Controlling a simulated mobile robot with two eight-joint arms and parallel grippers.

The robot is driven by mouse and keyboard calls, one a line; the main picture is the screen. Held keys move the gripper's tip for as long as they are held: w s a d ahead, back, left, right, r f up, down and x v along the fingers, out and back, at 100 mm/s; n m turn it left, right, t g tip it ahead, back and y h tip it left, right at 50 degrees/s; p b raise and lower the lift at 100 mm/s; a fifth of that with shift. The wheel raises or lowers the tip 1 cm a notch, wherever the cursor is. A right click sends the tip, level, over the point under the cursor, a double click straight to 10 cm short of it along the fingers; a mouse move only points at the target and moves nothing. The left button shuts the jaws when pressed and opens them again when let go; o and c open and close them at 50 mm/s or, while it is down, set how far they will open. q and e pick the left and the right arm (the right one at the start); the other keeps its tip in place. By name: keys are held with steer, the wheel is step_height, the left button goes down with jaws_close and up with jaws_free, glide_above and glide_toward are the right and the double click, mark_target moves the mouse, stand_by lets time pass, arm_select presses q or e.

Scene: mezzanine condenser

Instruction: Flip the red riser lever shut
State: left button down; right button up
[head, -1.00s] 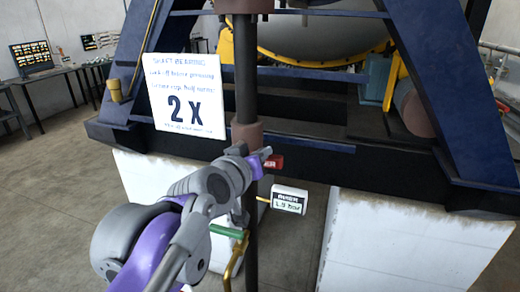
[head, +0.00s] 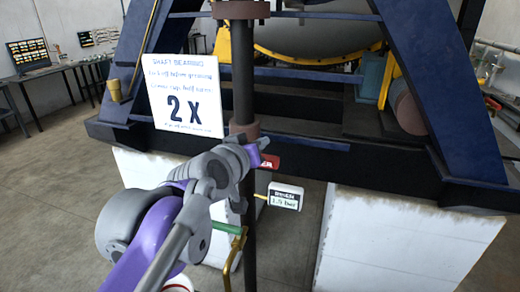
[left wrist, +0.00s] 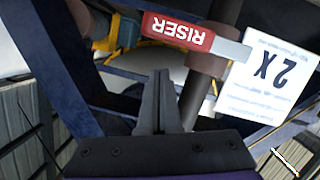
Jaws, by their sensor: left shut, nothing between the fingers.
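The red riser lever (head: 268,162) sticks out to the right of the dark riser pipe (head: 243,100) in the head view, partly hidden behind my left gripper (head: 262,147). In the left wrist view the lever (left wrist: 178,31) appears upside down, with the white word RISER on its red grip and a bare metal end (left wrist: 231,48) toward the pipe. My left gripper (left wrist: 161,78) is shut and empty. Its fingertips point toward the lever, with a visible gap in the wrist view. My right gripper is not in view.
A white gauge box (head: 286,196) hangs below the lever, its display reading about 1.5 bar. A green handle (head: 226,228) sits low by the pipe. A "2 X" sign (head: 186,95) stands left of the pipe. Blue frame beams (head: 440,90) rise behind, above white blocks (head: 400,245).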

arm_select(q)
steer(key=r+v, duration=0.1)
steer(key=v, duration=0.9)
steer(key=shift+d+b, duration=0.3)
steer(key=shift+d, duration=0.1)
steer(key=shift+s+r, duration=0.1)
steer(key=shift+r, duration=0.05)
